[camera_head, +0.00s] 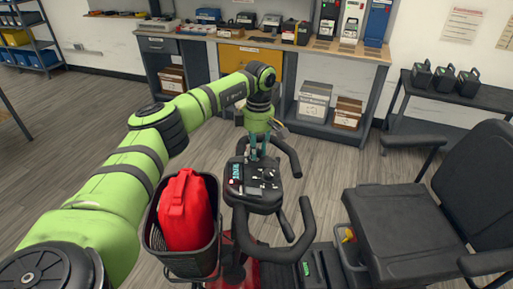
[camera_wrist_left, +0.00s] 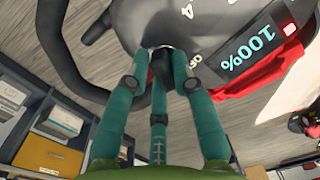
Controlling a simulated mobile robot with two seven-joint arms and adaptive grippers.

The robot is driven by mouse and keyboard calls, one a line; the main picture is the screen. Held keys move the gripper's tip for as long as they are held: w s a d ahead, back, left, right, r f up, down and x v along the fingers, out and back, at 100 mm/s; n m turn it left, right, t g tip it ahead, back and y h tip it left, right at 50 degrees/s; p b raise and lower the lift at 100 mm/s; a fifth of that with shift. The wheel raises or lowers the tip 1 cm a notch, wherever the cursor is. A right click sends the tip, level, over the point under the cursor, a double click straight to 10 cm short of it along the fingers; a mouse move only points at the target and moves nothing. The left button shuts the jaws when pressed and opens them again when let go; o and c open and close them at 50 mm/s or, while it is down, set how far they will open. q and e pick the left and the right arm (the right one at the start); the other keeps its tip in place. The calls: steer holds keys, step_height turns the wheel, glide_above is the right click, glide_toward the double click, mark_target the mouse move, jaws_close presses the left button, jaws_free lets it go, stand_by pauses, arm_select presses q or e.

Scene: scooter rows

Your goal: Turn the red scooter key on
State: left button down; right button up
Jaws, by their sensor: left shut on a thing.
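The scooter's dark console (camera_head: 262,196) sits between curved black handlebars in the head view, with red bodywork (camera_head: 235,272) below it. My left gripper (camera_head: 262,152) reaches down to the console's far side. In the left wrist view its teal fingers (camera_wrist_left: 160,68) are shut around a small black piece, the scooter key (camera_wrist_left: 162,62), at the console's face. The key is partly hidden by the fingers. Beside it the panel shows the letters "OFF" and a display (camera_wrist_left: 250,52) reading 100%. My right gripper is not in view.
A black basket (camera_head: 170,258) with a red fuel can (camera_head: 185,212) is at the scooter's front left. A black seat (camera_head: 405,225) stands to the right. A workbench (camera_head: 330,52) with tools and boxes lines the back wall, and a dark side table (camera_head: 465,92) stands right.

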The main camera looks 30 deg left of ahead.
arm_select(q)
steer(key=shift+d+m, duration=0.1)
steer(key=shift+m, duration=0.5)
steer(key=c, duration=1)
jaws_free()
steer(key=shift+c, duration=0.2)
steer(key=shift+w+r, duration=0.1)
steer(key=shift+r, duration=0.1)
step_height(320, 180, up, 12)
steer(key=shift+w+f, duration=0.2)
steer(key=shift+w, duration=0.2)
